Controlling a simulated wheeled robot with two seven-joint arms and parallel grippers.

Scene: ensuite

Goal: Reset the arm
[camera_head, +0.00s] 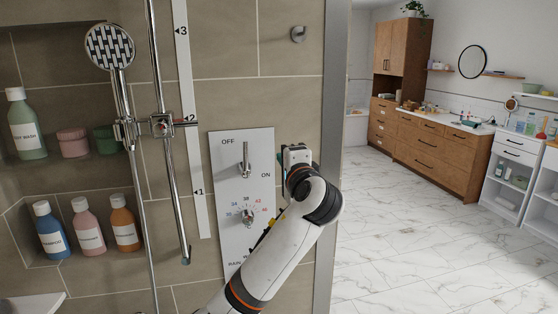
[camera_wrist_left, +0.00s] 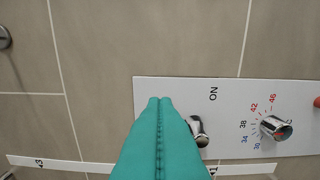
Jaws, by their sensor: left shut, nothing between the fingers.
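My left arm (camera_head: 275,245), white with orange rings, rises from the bottom of the head view. Its left gripper (camera_head: 296,156) is just right of the white shower panel (camera_head: 228,150), with fingertips hidden from the head camera. In the left wrist view the teal fingers of the gripper (camera_wrist_left: 159,100) are pressed together with nothing between them. The panel's chrome lever (camera_head: 245,160) stands upright near the OFF and ON labels. It is partly hidden by the fingers in the wrist view (camera_wrist_left: 199,130). My right gripper is not in view.
A temperature dial (camera_head: 248,217) sits below the lever. A hand shower (camera_head: 110,47) and rail are to the left, beside niches with several bottles. A metal-edged wall end (camera_head: 330,130) stands right of the gripper. Open marble floor (camera_head: 390,225) lies beyond.

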